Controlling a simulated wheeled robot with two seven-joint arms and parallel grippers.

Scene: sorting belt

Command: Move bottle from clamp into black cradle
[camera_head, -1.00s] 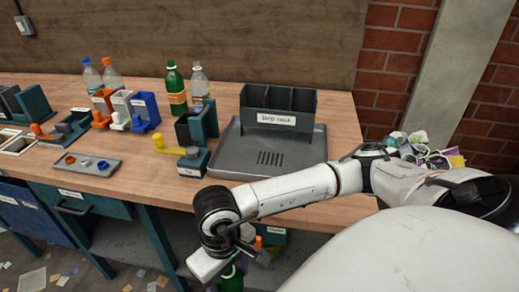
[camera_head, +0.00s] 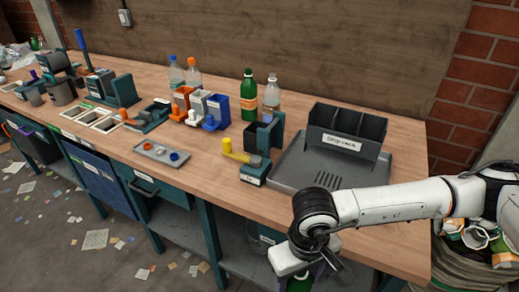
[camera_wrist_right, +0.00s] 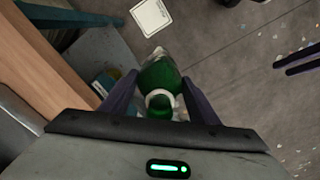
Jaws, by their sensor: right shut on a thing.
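My right gripper (camera_head: 306,266) is shut on a green bottle (camera_wrist_right: 160,90), in front of the bench's front edge. In the right wrist view the bottle sits between the two fingers, its pale neck ring and green top facing the camera. A clamp with a yellow handle (camera_head: 235,152) stands on the bench, left of the grey tray. A dark holder with a teal side (camera_head: 267,134), apparently the black cradle, stands just behind it.
A grey tray (camera_head: 290,165) carries a black three-compartment bin (camera_head: 347,132). Another green bottle (camera_head: 249,95) and a clear bottle (camera_head: 271,97) stand behind the dark holder. Orange, white and blue holders (camera_head: 218,112) stand to the left. A small parts tray (camera_head: 162,153) lies near the front edge.

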